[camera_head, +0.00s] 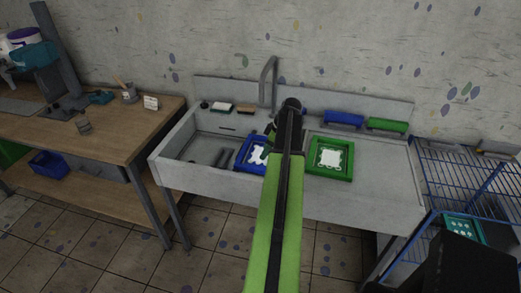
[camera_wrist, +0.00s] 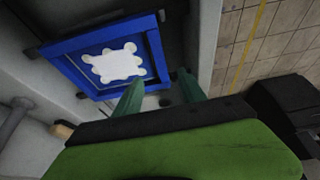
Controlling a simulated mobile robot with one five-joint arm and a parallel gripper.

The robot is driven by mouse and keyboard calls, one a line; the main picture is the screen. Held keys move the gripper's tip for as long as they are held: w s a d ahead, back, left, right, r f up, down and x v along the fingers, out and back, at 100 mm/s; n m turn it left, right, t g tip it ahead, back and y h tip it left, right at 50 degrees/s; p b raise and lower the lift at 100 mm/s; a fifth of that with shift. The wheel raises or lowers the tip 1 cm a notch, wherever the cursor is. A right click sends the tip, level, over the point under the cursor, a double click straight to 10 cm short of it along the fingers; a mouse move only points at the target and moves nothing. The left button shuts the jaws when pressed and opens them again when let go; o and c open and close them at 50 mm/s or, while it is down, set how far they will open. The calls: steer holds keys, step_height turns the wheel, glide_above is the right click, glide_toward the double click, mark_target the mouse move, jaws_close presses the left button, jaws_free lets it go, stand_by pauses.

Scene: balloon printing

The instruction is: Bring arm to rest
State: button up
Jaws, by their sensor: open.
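My arm reaches out over the sink unit (camera_head: 209,179), and its green and black links cover part of it. My gripper (camera_wrist: 160,88) is open in the wrist view, with its two green fingers apart and nothing between them. In the head view the gripper is mostly hidden by the arm. A blue frame with a white patterned panel (camera_wrist: 118,66) lies just beyond the fingers. The blue frame also shows in the head view (camera_head: 243,154), left of the arm and partly hidden. I cannot tell whether the gripper touches it.
A green frame (camera_head: 329,170) lies on the counter right of the arm. Blue (camera_head: 343,118) and green (camera_head: 387,126) long items sit along the back ledge. A tap (camera_head: 270,85) rises behind. A blue wire rack (camera_head: 465,185) stands right, a wooden table (camera_head: 90,130) left. The tiled floor in front is clear.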

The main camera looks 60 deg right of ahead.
steer(key=p+v, duration=0.3)
steer(key=v, duration=0.3)
steer(key=shift+p, duration=0.35)
